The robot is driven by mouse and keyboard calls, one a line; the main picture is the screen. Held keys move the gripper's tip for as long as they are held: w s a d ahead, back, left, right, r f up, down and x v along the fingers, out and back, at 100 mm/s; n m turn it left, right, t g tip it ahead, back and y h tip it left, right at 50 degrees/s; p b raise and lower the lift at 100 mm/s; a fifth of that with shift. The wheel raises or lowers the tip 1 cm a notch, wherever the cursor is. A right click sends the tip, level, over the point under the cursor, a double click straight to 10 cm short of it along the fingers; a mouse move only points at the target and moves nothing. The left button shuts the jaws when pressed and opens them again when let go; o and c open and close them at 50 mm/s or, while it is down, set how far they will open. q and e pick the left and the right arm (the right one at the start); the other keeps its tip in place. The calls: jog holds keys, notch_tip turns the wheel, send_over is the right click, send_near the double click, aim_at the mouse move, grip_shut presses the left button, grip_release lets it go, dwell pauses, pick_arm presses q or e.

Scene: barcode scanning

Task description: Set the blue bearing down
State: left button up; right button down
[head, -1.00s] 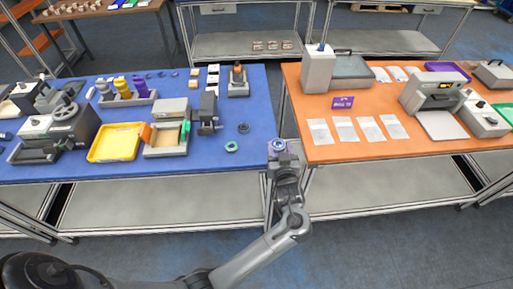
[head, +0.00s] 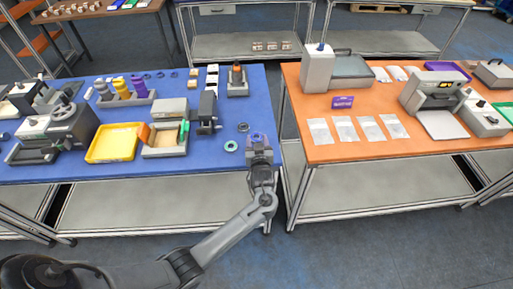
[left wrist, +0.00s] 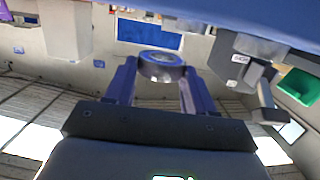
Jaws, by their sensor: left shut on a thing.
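My left gripper (head: 259,141) is over the right front corner of the blue table (head: 215,169). It is shut on the blue bearing, a small ring (head: 258,138) that is partly hidden by the gripper in the head view. In the left wrist view the bearing (left wrist: 161,67) sits between the two fingertips of the left gripper (left wrist: 160,75), its grey face and round hole showing. I cannot tell whether the bearing touches the table. My right gripper is not in view.
A green ring (head: 231,146) lies just left of the gripper, and a dark ring (head: 243,127) lies behind it. A grey press-like device (head: 207,112) and a yellow tray (head: 115,143) stand further left. An orange table (head: 350,151) stands to the right, across a gap.

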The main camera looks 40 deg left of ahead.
pick_arm(q)
jog(key=shift+a+f, duration=0.15)
jog(key=shift+f, duration=1.7)
jog(key=shift+f, duration=0.15)
jog(key=o, duration=1.1)
jog(key=shift+o, duration=0.2)
jog(key=shift+f+b, duration=0.1)
jog(key=shift+b, duration=0.35)
